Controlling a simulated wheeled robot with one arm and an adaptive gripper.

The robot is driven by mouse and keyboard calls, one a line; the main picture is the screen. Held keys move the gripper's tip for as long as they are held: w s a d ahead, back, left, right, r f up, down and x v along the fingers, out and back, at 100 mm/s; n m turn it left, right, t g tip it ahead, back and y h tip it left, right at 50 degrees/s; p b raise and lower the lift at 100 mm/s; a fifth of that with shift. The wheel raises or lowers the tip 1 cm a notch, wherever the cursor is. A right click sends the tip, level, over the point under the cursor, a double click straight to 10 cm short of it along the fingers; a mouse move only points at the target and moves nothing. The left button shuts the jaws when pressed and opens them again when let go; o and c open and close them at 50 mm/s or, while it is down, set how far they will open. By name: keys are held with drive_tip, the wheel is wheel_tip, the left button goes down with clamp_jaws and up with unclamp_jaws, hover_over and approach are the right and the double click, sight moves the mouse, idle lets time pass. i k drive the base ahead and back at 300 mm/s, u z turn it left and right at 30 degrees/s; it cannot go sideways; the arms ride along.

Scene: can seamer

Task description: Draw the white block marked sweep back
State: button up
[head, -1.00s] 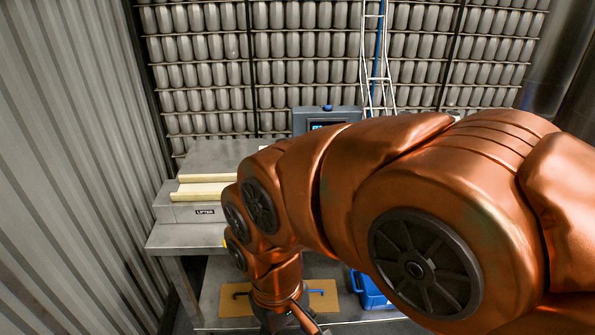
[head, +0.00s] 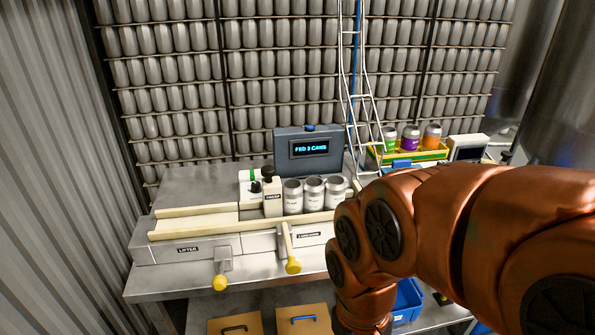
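The white block marked sweep (head: 272,205) stands upright on the seamer bench, behind the long cream rail (head: 197,229). It has a dark knob on top. Three open silver cans (head: 314,197) stand in a row just right of it; the nearest is close beside it, and I cannot tell if they touch. My gripper is below the picture's lower edge, out of view. My copper arm comes in from the right, and its wrist points down in front of the bench, to the right of the block.
Two levers with yellow knobs (head: 220,283) (head: 292,267) stick out from the bench front. A grey display (head: 309,149) reads "FED 3 CANS". A yellow tray (head: 411,154) with coloured cans stands back right. A blue bin (head: 407,301) sits low behind my arm.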

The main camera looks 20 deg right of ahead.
sight(271, 186)
drive_tip(key=u, duration=2.05)
drive_tip(key=i, duration=1.1)
drive_tip(key=z, duration=2.2)
